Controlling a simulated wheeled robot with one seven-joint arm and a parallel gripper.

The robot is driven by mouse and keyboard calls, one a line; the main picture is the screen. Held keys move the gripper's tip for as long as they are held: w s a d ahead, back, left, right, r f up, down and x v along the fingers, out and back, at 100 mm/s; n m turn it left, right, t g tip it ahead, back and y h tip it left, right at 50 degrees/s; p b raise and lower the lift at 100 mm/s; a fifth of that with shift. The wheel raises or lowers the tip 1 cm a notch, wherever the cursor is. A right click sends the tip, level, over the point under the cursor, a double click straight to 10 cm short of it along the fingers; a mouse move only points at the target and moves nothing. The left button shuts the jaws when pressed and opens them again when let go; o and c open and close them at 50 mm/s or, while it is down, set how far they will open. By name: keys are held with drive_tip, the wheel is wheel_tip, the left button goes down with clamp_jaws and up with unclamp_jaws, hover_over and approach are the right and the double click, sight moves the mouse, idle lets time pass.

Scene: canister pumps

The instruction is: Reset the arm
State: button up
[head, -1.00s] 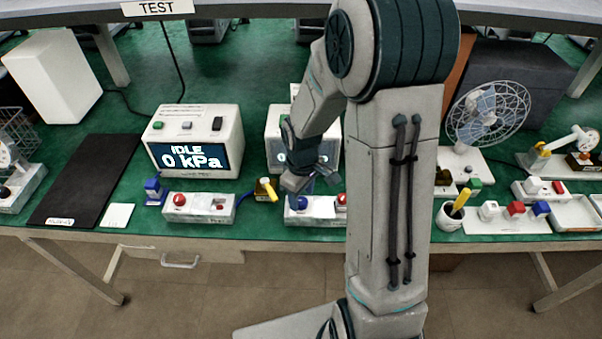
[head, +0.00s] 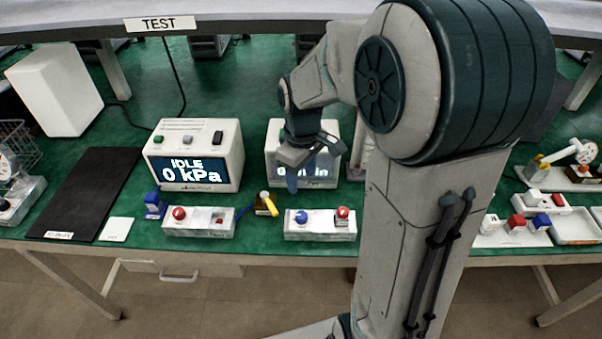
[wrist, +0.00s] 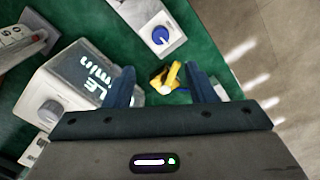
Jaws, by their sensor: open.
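My gripper (head: 292,180) hangs over the bench, above and behind a white box with a blue and a red knob (head: 320,225). In the wrist view my gripper (wrist: 160,85) has its two blue fingers spread with nothing between them. The yellow-handled valve (wrist: 166,77) shows beyond the gap, apart from the fingers. This valve (head: 266,204) also stands on the bench in the head view. My arm (head: 425,215) is bent, its large elbow high at the right, hiding part of the bench.
A pressure unit (head: 195,158) reads IDLE 0 kPa. A second display unit (head: 272,160) stands behind my gripper. A box with a red button (head: 198,222) is left of the valve. A black mat (head: 85,195) lies at left. A shelf edge (head: 240,22) crosses the top.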

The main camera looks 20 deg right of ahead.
idle(0.3)
drive_tip(key=s+r+m+t, duration=0.1)
drive_tip(key=s+r+m, duration=0.2)
drive_tip(key=s, duration=0.4)
drive_tip(key=s+r+m+t, duration=0.2)
drive_tip(key=s+r+m, duration=0.1)
drive_tip(key=s, duration=0.4)
drive_tip(key=shift+s+a+m, duration=0.2)
drive_tip(key=shift+s+m, duration=0.1)
drive_tip(key=shift+m, duration=0.4)
